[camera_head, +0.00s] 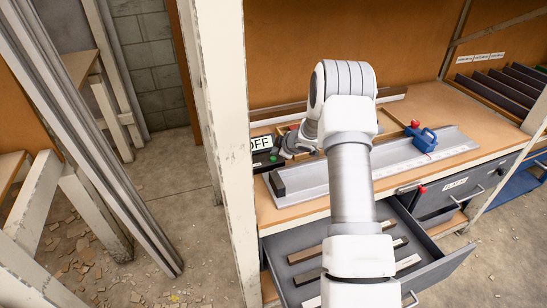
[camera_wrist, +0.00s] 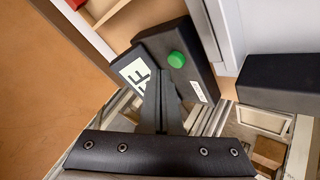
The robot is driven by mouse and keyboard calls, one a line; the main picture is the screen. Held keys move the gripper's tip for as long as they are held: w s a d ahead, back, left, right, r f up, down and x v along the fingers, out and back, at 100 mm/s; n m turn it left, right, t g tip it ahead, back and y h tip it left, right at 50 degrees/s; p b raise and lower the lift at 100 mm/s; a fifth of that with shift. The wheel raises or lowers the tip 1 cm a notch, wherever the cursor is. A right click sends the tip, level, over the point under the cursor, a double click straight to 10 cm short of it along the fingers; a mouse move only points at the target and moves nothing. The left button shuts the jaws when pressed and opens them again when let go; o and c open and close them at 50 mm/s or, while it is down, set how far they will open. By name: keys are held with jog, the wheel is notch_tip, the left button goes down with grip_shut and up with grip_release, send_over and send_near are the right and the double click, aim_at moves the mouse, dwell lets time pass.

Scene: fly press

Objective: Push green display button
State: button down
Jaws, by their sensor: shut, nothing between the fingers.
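The display is a dark box with a pale "OFF" screen. In the head view its screen (camera_head: 261,143) stands at the back left of the bench, beside my gripper (camera_head: 285,153). In the wrist view the screen (camera_wrist: 138,76) is partly covered by my fingers, and the round green button (camera_wrist: 176,60) sits on the box to its right. My gripper (camera_wrist: 158,75) is shut and empty. Its fingers point at the box, with the tips just left of the button in the picture. I cannot tell whether they touch the box.
A grey metal rail (camera_head: 310,178) lies along the bench, with a blue tool (camera_head: 423,138) at its right. An open drawer (camera_head: 440,262) with bars juts out below. A pale upright post (camera_head: 232,150) stands left of the bench. A dark block (camera_wrist: 280,82) is at right in the wrist view.

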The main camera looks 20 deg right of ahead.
jog(key=shift+r, duration=0.15)
notch_tip(320, 180, up, 6)
jog(key=p, duration=0.6)
jog(key=shift+p, duration=0.3)
